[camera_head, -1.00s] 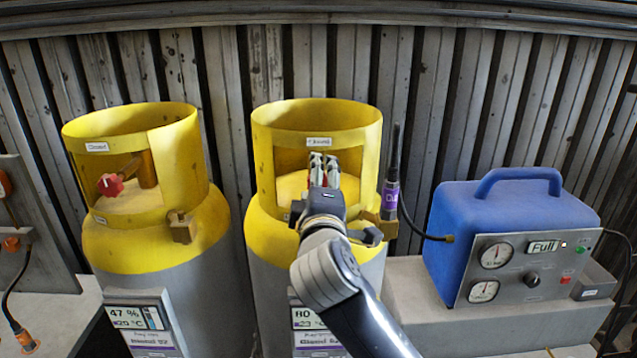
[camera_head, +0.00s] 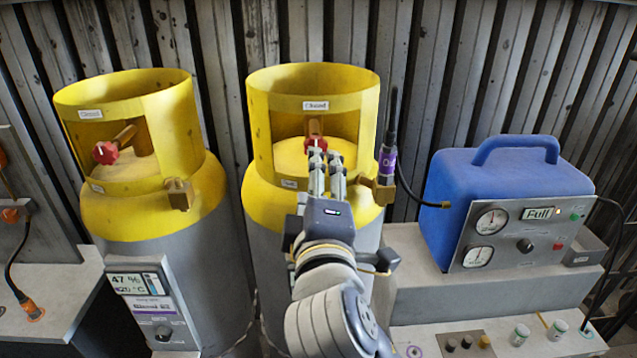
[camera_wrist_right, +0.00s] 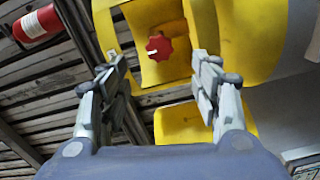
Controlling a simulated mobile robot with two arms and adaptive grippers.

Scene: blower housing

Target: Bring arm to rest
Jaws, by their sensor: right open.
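My right gripper (camera_head: 327,166) is in front of the right yellow-topped cylinder (camera_head: 258,205) in the head view. Its fingers are apart and nothing is between them. The red valve knob (camera_head: 316,143) of that cylinder shows just beyond the fingertips. In the right wrist view the open fingers (camera_wrist_right: 160,85) stand either side of the picture, with the red knob (camera_wrist_right: 159,46) ahead of them, apart from it. The gripper hides part of the cylinder's front and its display. My left gripper is not in view.
A second cylinder (camera_head: 150,215) with a red knob (camera_head: 105,152) stands to the left. A blue machine (camera_head: 450,200) with gauges sits on a ledge at right. A black and purple probe (camera_head: 388,160) stands at the right cylinder's side valve. A corrugated wall is behind.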

